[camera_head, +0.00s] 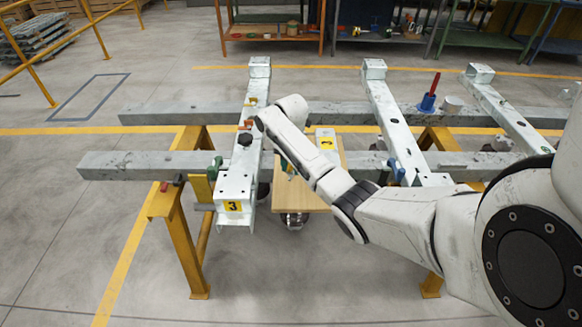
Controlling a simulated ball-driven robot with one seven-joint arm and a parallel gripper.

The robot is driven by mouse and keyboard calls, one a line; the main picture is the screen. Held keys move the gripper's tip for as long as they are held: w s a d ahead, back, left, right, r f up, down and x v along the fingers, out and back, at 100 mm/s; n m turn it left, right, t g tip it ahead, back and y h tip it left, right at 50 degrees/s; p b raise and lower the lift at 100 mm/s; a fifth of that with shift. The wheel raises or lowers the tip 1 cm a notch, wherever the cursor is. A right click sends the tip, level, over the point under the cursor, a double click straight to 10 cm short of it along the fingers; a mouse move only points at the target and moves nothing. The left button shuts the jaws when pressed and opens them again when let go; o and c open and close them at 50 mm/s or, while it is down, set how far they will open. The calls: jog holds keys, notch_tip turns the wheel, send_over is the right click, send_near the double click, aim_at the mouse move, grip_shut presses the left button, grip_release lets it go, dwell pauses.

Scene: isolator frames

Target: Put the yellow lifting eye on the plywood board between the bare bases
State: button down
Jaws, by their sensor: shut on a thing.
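A pale plywood board (300,196) lies low between the isolator frames, partly covered by my arm. I cannot make out the yellow lifting eye with certainty. Small coloured parts sit on the left white frame beam, among them an orange one (245,125) and a dark knob (245,139). The bare bases cannot be told apart at this size. My arm reaches from the right edge to the left beam, where its wrist (292,106) bends over beside the beam. My gripper's fingers are hidden behind the wrist and forearm, so their hold does not show.
White beams lie across two long grey rails (130,163) on yellow trestles (186,232). The left beam (238,182) carries a yellow 3 plate. Shelves (285,30) line the back.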

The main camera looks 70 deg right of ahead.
jog(key=shift+f, duration=0.4)
jog(key=shift+f, duration=0.1)
jog(key=c, duration=0.8)
grip_release()
notch_tip(320, 180, up, 12)
jog(key=shift+r, duration=0.15)
